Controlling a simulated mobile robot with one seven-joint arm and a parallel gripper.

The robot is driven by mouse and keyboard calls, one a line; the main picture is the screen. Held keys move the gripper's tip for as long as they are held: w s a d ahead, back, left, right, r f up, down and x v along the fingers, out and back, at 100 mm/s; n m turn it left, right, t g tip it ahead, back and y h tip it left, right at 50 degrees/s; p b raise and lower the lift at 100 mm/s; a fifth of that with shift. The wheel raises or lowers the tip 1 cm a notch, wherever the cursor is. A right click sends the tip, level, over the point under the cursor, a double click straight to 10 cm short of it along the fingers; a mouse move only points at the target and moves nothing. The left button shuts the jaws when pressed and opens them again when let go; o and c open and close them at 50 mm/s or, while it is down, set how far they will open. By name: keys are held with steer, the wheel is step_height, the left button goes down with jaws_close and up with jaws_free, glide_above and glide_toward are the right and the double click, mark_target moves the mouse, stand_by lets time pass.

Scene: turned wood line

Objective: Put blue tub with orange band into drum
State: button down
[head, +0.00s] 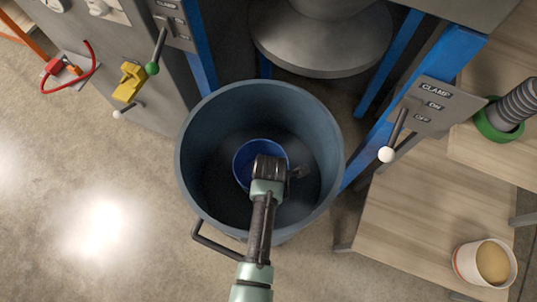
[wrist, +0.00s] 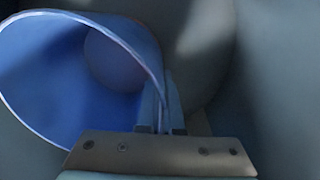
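The blue tub (head: 243,166) is inside the large blue-grey drum (head: 205,130), seen from above in the head view. The tub's open mouth and blue inside fill the left of the wrist view (wrist: 60,85). Its orange band does not show. My gripper (head: 268,172) reaches down into the drum at the tub's right side. In the wrist view my gripper's fingers (wrist: 162,112) are close together on either side of the tub's rim, pinching its wall. Whether the tub touches the drum's floor is hard to tell.
A drum handle (head: 215,243) sticks out at the lower left. A grey machine disc (head: 320,50) overhangs behind the drum. The clamp lever panel (head: 425,108) is to the right. A pale tub (head: 486,263) with tan contents stands on the wooden shelf (head: 420,225).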

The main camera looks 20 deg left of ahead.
steer(key=c, duration=1.5)
jaws_free()
steer(key=shift+f, duration=0.15)
steer(key=o, duration=0.4)
steer(key=r+p, duration=0.1)
steer(key=r, duration=0.3)
steer(key=r+p, duration=0.1)
steer(key=r, duration=0.3)
steer(key=r+p, duration=0.2)
steer(key=r, duration=0.2)
steer(key=shift+s+d+r, duration=0.2)
steer(key=shift+s, duration=0.1)
